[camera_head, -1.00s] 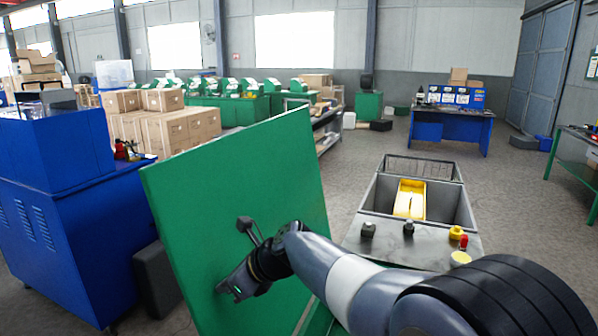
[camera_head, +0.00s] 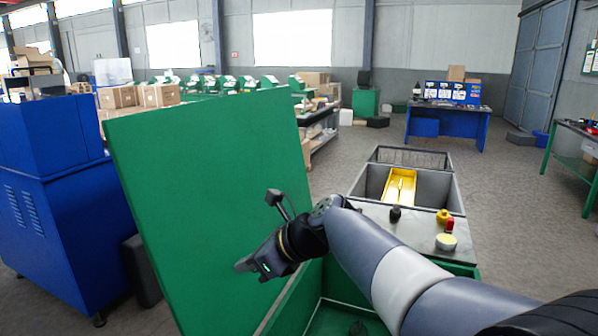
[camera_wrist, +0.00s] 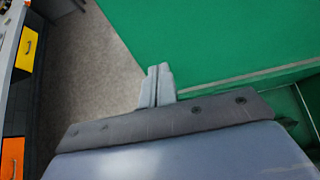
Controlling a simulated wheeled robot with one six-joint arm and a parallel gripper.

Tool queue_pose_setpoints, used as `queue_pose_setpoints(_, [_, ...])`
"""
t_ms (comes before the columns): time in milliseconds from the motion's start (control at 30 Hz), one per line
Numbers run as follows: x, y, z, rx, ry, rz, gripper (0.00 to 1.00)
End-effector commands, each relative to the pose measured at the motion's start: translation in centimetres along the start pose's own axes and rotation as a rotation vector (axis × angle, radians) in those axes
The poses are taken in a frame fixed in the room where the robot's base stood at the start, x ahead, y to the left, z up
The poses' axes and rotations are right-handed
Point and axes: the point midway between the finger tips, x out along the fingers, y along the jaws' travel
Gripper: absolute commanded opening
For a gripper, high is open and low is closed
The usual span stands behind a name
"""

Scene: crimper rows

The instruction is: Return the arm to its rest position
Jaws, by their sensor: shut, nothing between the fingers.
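My arm reaches in from the lower right of the head view. My gripper (camera_head: 243,266) hangs in front of a large upright green panel (camera_head: 205,180) and points left. In the wrist view my gripper's two fingers (camera_wrist: 157,85) are together, with nothing between them. The green panel (camera_wrist: 220,40) fills the upper right of the wrist view, beyond the fingers.
A green open box (camera_head: 318,290) lies under my arm. A grey tray (camera_head: 440,190) holding a yellow bin (camera_head: 400,186) stands to the right, near a shelf with small black, yellow and red items. A blue cabinet (camera_head: 60,230) stands left.

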Motion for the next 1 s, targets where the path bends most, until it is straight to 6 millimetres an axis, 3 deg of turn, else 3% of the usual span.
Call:
queue_pose_setpoints(300, [-1.1, 0.1, -2.1, -0.005, -0.058, -0.003, 0.00])
queue_pose_setpoints(500, [-4.0, 0.0, -4.7, -0.002, -0.058, -0.006, 0.00])
queue_pose_setpoints(800, [-9.9, 0.0, -4.9, -0.004, -0.058, -0.005, 0.00])
queue_pose_setpoints(1000, [-12.3, 0.1, -5.0, -0.005, -0.058, -0.003, 0.00])
